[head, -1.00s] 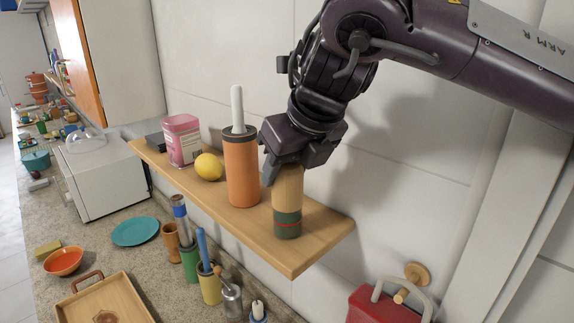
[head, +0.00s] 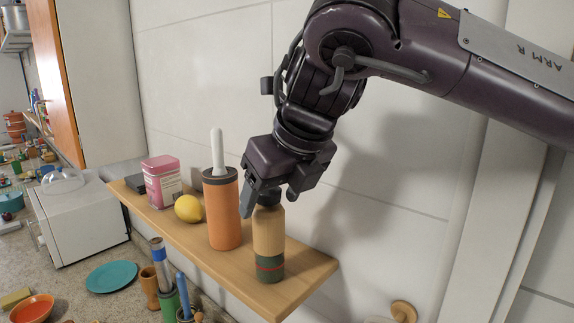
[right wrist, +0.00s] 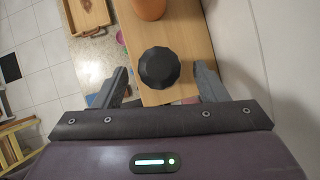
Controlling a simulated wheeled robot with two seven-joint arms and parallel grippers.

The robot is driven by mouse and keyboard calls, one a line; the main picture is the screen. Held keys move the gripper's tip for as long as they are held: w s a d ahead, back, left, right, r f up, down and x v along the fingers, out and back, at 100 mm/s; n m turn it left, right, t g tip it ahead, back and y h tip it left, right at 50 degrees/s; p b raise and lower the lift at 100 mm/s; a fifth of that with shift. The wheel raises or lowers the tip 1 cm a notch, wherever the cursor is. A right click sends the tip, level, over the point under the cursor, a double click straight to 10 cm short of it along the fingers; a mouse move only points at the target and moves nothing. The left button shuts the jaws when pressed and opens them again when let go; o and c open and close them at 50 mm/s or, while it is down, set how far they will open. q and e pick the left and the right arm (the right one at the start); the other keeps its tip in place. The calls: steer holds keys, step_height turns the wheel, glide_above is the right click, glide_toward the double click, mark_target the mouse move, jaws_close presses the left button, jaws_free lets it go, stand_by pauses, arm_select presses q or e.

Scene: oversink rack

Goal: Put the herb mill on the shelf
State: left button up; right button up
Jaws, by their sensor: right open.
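The herb mill (head: 269,240) has a light wooden body, a green base with a red band and a dark cap. It stands upright on the wooden shelf (head: 305,270), close to its right end. In the right wrist view its black faceted cap (right wrist: 159,67) shows from above. My right gripper (head: 268,196) is open at the top of the mill; in the right wrist view its fingers (right wrist: 162,86) stand apart on either side, with gaps to the cap. My left gripper is not in view.
An orange cylinder (head: 222,215) with a white handle stands just left of the mill. A lemon (head: 188,208) and a pink tin (head: 162,182) are farther left on the shelf. The wall is close behind. The counter below holds a teal plate (head: 111,276) and several utensils.

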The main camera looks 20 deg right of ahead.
steer(key=v, duration=0.8)
steer(key=shift+r, duration=0.2)
steer(key=shift+s, duration=0.1)
